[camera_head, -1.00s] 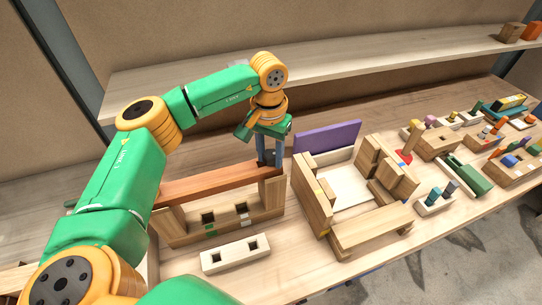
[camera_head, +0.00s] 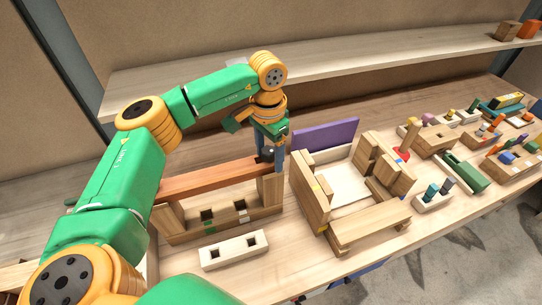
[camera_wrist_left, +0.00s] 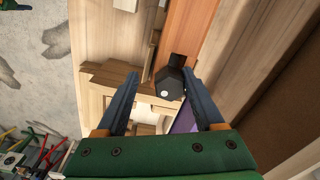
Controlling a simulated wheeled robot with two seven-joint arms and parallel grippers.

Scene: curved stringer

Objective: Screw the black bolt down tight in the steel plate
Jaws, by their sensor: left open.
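The black bolt (camera_wrist_left: 170,84) shows in the left wrist view as a dark hexagonal head at the end of a reddish-brown plank (camera_wrist_left: 189,30). In the head view the bolt (camera_head: 266,155) is a small dark shape at the plank's right end. My left gripper (camera_wrist_left: 160,77) is open, with its blue-grey fingers to either side of the bolt head. The head sits closer to the right finger in the wrist view, and I cannot tell whether they touch. In the head view my left gripper (camera_head: 270,154) points down there. I cannot make out the steel plate or the bolt's thread. My right gripper is not in view.
A wooden block with square holes (camera_head: 225,219) stands below the plank, with a white two-hole block (camera_head: 234,250) in front. A wooden box frame (camera_head: 313,211) and a purple panel (camera_head: 327,136) stand close to the right. A shelf (camera_head: 350,65) runs behind.

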